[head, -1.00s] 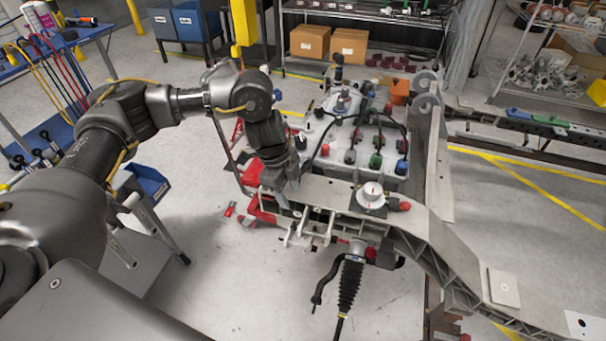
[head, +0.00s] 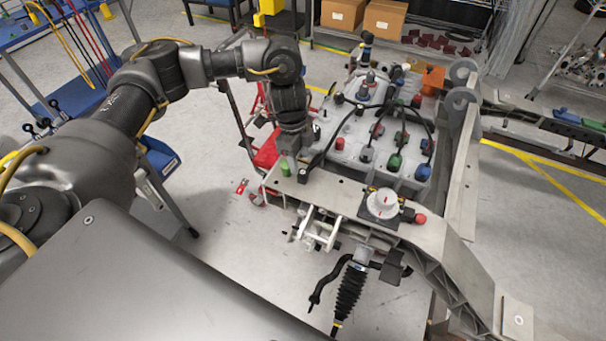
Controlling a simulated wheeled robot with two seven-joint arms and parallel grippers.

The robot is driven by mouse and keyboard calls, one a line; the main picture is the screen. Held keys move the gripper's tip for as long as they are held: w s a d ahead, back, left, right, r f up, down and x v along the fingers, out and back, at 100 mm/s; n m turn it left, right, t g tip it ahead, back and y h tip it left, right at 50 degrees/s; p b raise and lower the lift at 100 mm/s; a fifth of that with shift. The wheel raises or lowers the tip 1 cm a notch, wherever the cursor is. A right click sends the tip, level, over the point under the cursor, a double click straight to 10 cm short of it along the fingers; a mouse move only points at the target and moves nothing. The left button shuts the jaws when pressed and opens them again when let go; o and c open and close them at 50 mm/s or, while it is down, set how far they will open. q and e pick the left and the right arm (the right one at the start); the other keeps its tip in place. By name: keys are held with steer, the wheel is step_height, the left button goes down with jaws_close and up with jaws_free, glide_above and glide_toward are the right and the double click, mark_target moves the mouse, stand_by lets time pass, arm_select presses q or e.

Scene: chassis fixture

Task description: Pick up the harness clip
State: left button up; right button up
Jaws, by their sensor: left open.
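A small green piece (head: 285,169), which looks like the harness clip, stands on the left end of the grey chassis beam (head: 345,194). My left gripper (head: 293,166) points down right at this piece and is open. Its fingers are small and dark here, so I cannot tell whether they touch the piece or stand around it. Part of the piece may be hidden behind the fingers. My right gripper is not in view.
A grey unit with coloured caps and black cables (head: 375,140) lies just behind the beam. A black ribbed boot (head: 350,290) hangs in front. Open floor (head: 215,150) lies to the left.

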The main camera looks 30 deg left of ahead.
mark_target(302, 172)
arm_select(q)
steer(key=shift+d+f, duration=0.1)
steer(key=shift+f, duration=0.45)
steer(key=shift+w+f, duration=0.1)
steer(key=shift+f, duration=0.25)
steer(key=shift+d+f+p, duration=0.15)
steer(key=shift+f+p, duration=0.25)
steer(key=shift+f, duration=0.8)
steer(key=shift+d+f+p, duration=0.15)
steer(key=shift+f+p, duration=0.2)
steer(key=shift+f, duration=0.8)
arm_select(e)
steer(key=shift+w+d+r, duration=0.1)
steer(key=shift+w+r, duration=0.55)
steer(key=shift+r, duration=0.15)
arm_select(q)
steer(key=shift+c, duration=0.4)
jaws_close()
